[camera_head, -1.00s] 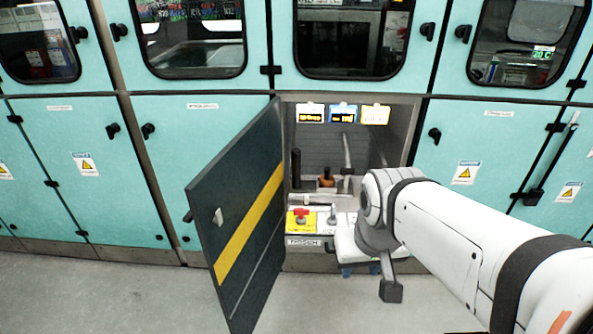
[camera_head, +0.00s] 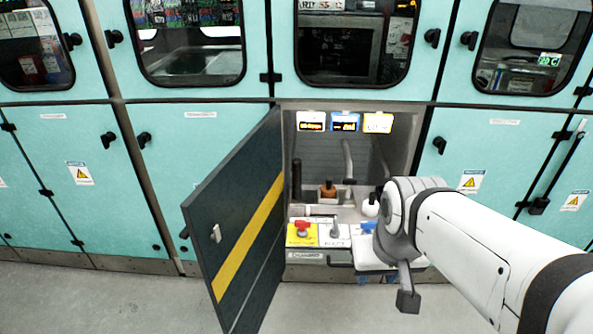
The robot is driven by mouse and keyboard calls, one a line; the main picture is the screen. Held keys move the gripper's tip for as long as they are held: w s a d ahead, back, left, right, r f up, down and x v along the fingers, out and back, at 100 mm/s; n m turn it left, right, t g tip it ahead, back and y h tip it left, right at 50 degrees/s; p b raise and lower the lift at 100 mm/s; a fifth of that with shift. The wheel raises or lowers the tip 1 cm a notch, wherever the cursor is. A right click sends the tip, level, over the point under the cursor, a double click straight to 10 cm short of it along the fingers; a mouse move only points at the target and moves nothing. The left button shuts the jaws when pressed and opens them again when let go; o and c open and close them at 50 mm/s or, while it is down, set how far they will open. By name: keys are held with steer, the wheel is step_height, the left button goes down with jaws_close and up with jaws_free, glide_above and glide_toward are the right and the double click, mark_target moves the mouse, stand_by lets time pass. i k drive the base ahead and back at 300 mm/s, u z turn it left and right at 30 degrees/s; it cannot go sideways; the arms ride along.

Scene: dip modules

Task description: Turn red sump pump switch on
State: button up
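The red switch (camera_head: 302,227) sits on a yellow plate (camera_head: 301,240) at the front left inside the open cabinet bay. A grey switch on a white plate (camera_head: 335,236) is just to its right, and a blue switch (camera_head: 368,227) is further right. My arm reaches in from the lower right, and its wrist is right of the red switch, partly over the blue switch's plate.
The dark cabinet door (camera_head: 238,225) with a yellow stripe stands open left of the bay. Three small displays (camera_head: 344,121) hang at the top of the bay. Behind the switches are an orange-brown part (camera_head: 327,190) and a white round part (camera_head: 371,206). Grey floor (camera_head: 120,300) lies clear in front.

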mark_target(302, 224)
steer(key=i, duration=0.9)
